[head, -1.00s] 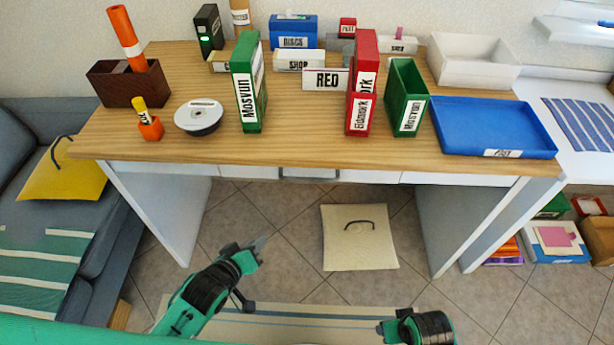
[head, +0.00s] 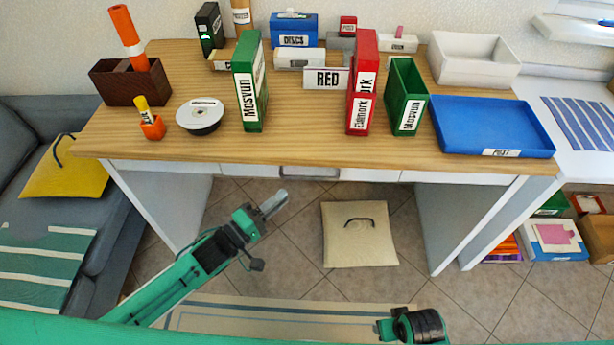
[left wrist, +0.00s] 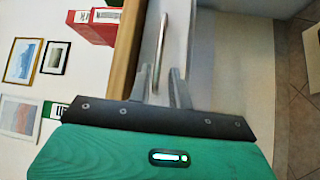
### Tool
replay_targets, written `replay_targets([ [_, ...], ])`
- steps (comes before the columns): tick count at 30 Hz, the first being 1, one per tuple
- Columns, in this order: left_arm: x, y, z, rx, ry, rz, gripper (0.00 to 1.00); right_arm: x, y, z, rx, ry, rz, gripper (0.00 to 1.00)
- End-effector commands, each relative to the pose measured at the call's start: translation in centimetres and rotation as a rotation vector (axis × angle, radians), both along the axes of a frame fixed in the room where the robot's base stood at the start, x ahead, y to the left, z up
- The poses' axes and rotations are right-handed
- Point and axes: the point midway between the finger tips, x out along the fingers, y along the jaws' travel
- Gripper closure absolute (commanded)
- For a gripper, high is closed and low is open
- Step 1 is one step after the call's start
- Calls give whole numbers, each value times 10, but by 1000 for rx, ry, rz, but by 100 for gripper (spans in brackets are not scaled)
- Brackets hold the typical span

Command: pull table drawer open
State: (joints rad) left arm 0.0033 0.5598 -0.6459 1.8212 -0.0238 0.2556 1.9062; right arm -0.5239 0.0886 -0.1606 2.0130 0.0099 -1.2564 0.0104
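The table drawer (head: 260,171) is a white front under the wooden top, and it looks shut. Its grey bar handle (head: 310,173) is at the middle of the front edge. In the left wrist view the handle (left wrist: 162,50) stands ahead of the fingertips, in line with the gap between them. My left gripper (head: 274,203) is below and left of the handle in the head view. In the left wrist view it (left wrist: 160,78) is open and empty, apart from the handle. My right arm shows at the bottom of the head view; its fingers cannot be made out.
The tabletop (head: 300,148) holds several binders, boxes and a blue tray (head: 490,125). White side panels flank the open space under the table. A beige cushion (head: 358,235) lies on the floor there. A sofa stands at the left.

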Motion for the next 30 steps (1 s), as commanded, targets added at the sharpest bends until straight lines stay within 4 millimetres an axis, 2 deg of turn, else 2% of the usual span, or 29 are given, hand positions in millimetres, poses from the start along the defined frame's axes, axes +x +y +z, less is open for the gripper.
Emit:
replay_targets([
  [6,33,-34,8,-2,-3,1,80,0,0,0,0,-2,0,37],
  [12,56,-57,11,0,-1,1,80,0,0,0,0,-2,0,37],
  [18,65,-67,13,1,-1,1,80,0,-1,1,-2,-2,1,37],
  [26,66,-67,13,1,0,1,80,1,-2,2,-3,-3,2,37],
  [27,66,-67,13,2,-1,1,82,1,-2,2,-3,-3,2,37],
  [30,66,-67,13,2,-1,1,100,1,-2,2,-3,-3,2,37],
])
